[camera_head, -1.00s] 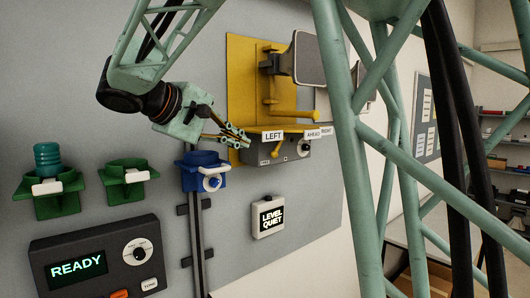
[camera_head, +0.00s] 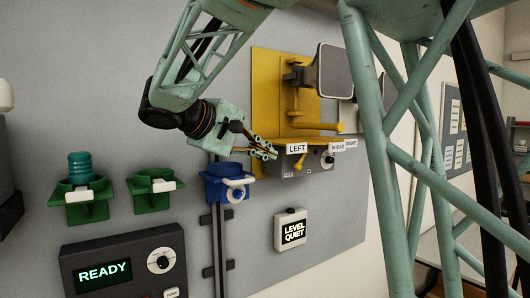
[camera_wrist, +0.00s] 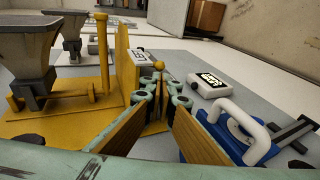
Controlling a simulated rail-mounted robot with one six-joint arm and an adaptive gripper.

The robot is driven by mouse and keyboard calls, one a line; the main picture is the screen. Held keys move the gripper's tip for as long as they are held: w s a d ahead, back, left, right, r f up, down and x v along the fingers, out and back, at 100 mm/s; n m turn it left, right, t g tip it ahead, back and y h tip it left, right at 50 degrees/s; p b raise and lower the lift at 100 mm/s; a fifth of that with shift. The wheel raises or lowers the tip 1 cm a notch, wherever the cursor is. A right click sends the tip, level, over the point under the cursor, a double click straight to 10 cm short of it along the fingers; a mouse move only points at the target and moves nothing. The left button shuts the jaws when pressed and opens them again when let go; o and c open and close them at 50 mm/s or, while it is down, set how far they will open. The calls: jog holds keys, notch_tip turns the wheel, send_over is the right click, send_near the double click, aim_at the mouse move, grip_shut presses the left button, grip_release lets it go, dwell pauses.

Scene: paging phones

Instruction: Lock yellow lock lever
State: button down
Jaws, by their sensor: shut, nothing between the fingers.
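The yellow lock lever (camera_head: 302,158) is a short rod with a ball end, below the LEFT sign on the grey box (camera_head: 318,160) of the yellow wall unit (camera_head: 268,95). It is tilted, with the ball down and left. In the wrist view a yellow ball (camera_wrist: 159,64) shows just beyond the fingertips; it appears to be the lever's end. My gripper (camera_head: 265,153) is shut and empty, just left of the lever and near the box's left end. In the wrist view the fingertips (camera_wrist: 162,88) point toward the ball. Contact cannot be told.
A blue holder (camera_head: 212,188) with a white handle is below my gripper. Two green holders (camera_head: 92,208) are at left, one with a teal cylinder (camera_head: 80,165). A LEVEL QUIET box (camera_head: 291,230) is below the yellow unit. A READY panel (camera_head: 105,273) is at lower left.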

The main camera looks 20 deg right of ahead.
aim_at(296, 169)
jog(key=shift+p+x, duration=0.3)
jog(key=shift+x, duration=5.45)
jog(key=shift+f+b, duration=0.2)
jog(key=shift+b, duration=0.1)
jog(key=f+b, duration=0.1)
jog(key=d+b, duration=0.1)
jog(key=b, duration=0.1)
jog(key=shift+w+f, duration=0.1)
jog(key=shift+f, duration=0.25)
jog(key=shift+w+d+f+b, duration=0.1)
jog(key=shift+d+f+b, duration=0.35)
jog(key=shift+b, duration=0.75)
jog(key=shift+r, duration=0.45)
